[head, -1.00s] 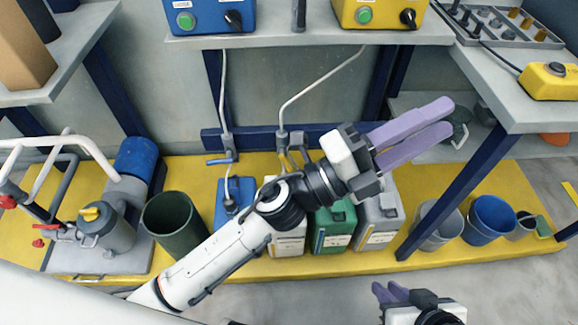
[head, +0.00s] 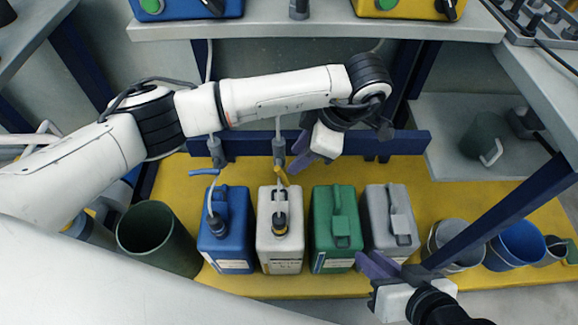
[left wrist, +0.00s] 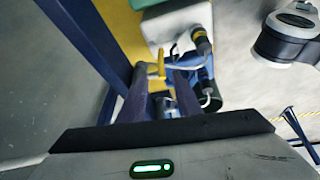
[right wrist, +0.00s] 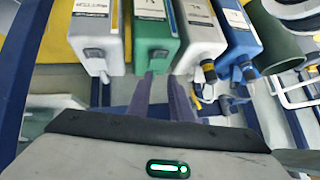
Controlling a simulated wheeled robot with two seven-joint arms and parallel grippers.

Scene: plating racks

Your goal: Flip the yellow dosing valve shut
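The yellow dosing valve (head: 282,176) sits on the thin pipe above the white canister (head: 280,248). Its small yellow lever points down, slightly slanted, in the head view. My left gripper (head: 294,158) is beside it, just to its right, with its fingers towards the pipe. In the left wrist view the yellow lever (left wrist: 155,71) shows near the fingertips, roughly between them; contact cannot be told. The left fingers are apart and hold nothing. My right gripper (head: 366,262) is low in front of the grey canister, fingers apart and empty.
A blue valve lever (head: 205,172) sticks out sideways on the neighbouring pipe, above the blue canister (head: 226,230). Green (head: 335,230) and grey (head: 390,220) canisters stand to the right. A navy rail (head: 240,147) runs behind the pipes. A shelf with control boxes hangs above.

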